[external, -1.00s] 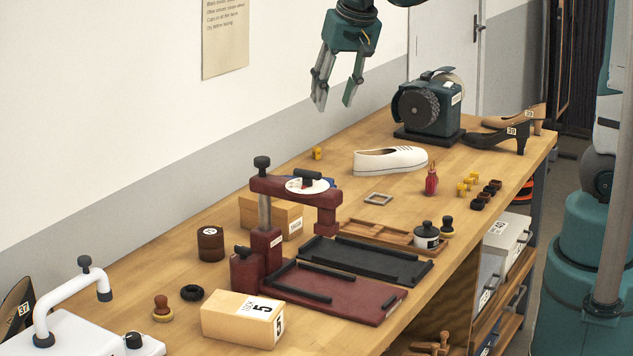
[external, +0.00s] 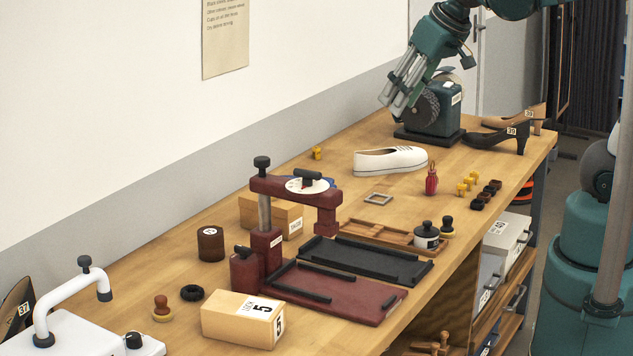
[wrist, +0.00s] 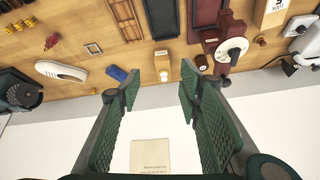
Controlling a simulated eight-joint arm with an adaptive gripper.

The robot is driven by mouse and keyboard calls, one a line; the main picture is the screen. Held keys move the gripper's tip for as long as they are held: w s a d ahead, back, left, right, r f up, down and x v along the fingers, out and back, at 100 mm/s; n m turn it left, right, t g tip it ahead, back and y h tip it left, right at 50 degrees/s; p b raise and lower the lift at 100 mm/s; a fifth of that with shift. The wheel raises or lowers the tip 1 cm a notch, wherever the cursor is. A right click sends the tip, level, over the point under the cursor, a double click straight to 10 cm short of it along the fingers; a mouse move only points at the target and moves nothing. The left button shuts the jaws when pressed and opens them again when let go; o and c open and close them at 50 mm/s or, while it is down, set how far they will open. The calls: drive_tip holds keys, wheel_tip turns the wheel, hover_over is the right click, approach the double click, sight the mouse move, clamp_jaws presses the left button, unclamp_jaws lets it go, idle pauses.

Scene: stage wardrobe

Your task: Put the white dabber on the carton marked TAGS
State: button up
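The carton marked TAGS (external: 275,216) stands behind the red press, partly hidden by its post. A tan carton, apparently the same one, shows in the wrist view (wrist: 161,60), with a small white patch at its near end. I cannot clearly pick out a white dabber; that patch is too small to tell. A brown-handled dabber (external: 162,307) stands at the front left, and a black-topped one (external: 447,226) by the dark bottle. My gripper (external: 393,103) is above the bench's back side near the grinder. Its fingers are spread and empty in the wrist view (wrist: 160,88).
The red press (external: 262,255) rises in front of the TAGS carton. The grinder (external: 430,108) stands beside my gripper, with a white shoe (external: 390,160) nearby. A brown jar (external: 210,244) and a box marked 5 (external: 243,318) stand left. The wall borders the bench's back.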

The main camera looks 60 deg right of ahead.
drive_tip(key=s+f+n+t, duration=0.1)
drive_tip(key=s+f+n, duration=0.1)
drive_tip(key=s, duration=0.5)
drive_tip(key=shift+a+f, duration=0.2)
